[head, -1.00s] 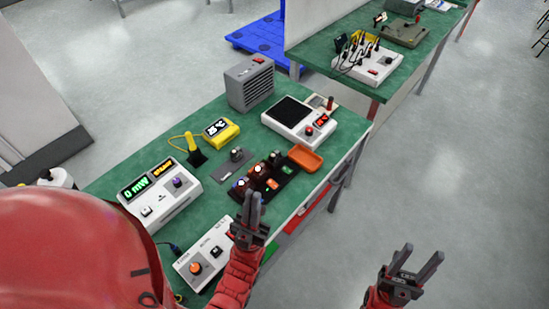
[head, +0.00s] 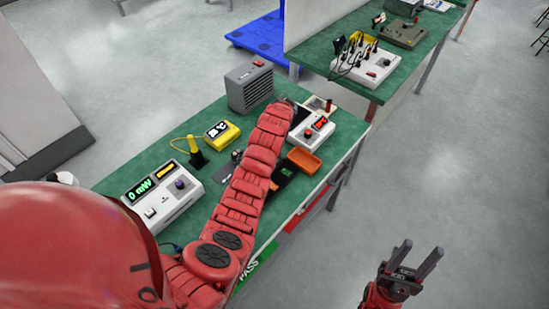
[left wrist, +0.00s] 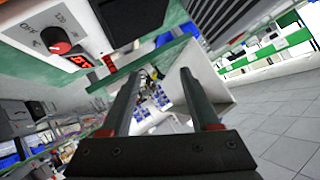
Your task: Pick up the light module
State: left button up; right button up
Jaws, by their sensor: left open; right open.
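I cannot tell which item is the light module. A small grey module (head: 237,155) shows partly beside my left arm on the green bench. A black tray (head: 284,180) is mostly covered by that arm, so the small modules seen on it earlier are largely hidden. My left arm reaches across the bench towards the white unit with the red display (head: 315,128). My left gripper (left wrist: 158,75) is open and empty in the left wrist view, its fingers parallel and apart. My right gripper (head: 422,250) is open and empty over the floor, right of the bench.
An orange dish (head: 304,160) lies by the bench's right edge. A grey vented box (head: 249,88) stands at the back, with a yellow meter (head: 222,131) and a white power meter (head: 170,198) to the left. Another bench (head: 370,85) stands behind. The floor at right is clear.

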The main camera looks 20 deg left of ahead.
pick_arm(q)
jog(key=s+r+g+h+p, duration=0.1)
jog(key=s+r+g, duration=0.2)
jog(key=s+g, duration=0.4)
jog(key=s+r+g+h, duration=0.1)
jog(key=s+r+g, duration=0.2)
jog(key=s+g, duration=0.35)
jog(key=shift+t, duration=0.75)
jog(key=f+b, duration=0.2)
jog(key=f, duration=0.1)
jog(key=s+f+b, duration=0.1)
jog(key=f+b, duration=0.1)
jog(key=f, duration=0.2)
jog(key=d+f+b, duration=0.1)
jog(key=f+b, duration=0.1)
jog(key=f, duration=0.1)
jog(key=shift+s+f, duration=0.2)
jog(key=shift+s, duration=0.1)
jog(key=shift+f+p, duration=0.55)
jog(key=shift+p, duration=0.35)
jog(key=shift+f+p, duration=0.3)
jog(key=shift+f, duration=0.1)
notch_tip(320, 180, down, 3)
jog(key=shift+f+p, duration=0.1)
jog(key=shift+p, duration=0.75)
jog(key=shift+f, duration=0.9)
